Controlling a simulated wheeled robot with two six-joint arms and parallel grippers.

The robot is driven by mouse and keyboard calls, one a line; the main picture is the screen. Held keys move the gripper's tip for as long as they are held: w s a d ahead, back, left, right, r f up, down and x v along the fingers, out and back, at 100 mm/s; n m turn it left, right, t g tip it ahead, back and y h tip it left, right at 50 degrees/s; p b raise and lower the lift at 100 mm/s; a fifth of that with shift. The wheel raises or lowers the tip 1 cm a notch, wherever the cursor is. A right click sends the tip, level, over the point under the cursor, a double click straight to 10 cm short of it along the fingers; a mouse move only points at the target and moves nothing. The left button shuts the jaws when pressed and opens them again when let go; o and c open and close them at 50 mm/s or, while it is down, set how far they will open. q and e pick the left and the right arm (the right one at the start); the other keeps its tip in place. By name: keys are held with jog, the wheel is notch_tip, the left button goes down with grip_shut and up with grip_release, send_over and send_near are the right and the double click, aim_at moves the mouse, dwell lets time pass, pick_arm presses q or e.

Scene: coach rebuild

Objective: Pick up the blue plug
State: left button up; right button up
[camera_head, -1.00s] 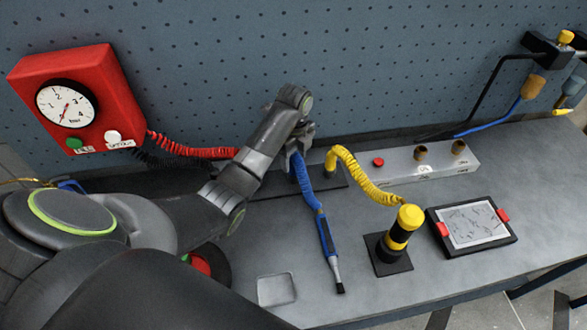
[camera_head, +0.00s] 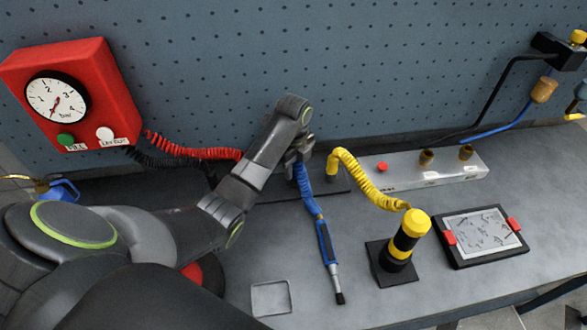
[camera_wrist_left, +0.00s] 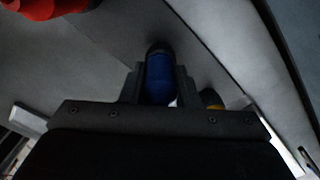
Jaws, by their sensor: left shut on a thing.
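The blue plug (camera_wrist_left: 160,78) stands between the two fingers of my left gripper (camera_wrist_left: 160,88) in the left wrist view, with a dark end showing beyond the fingertips. In the head view my left gripper (camera_head: 299,155) is at the back of the bench, shut on the plug, which the fingers and wrist mostly hide there. A blue coiled hose (camera_head: 307,192) hangs just below the gripper and leads to a blue pen-like tool (camera_head: 326,243). My right gripper is not in view.
A yellow coiled hose (camera_head: 365,183) runs close right of the gripper to a black-and-yellow cylinder (camera_head: 404,240). A metal block with sockets (camera_head: 440,177) and a tablet (camera_head: 483,235) lie further right. A red gauge box (camera_head: 107,75) is on the pegboard at left.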

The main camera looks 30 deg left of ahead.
pick_arm(q)
jog(key=shift+c, duration=0.3)
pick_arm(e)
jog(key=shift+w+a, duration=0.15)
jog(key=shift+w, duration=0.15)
pick_arm(q)
jog(key=shift+r, duration=0.1)
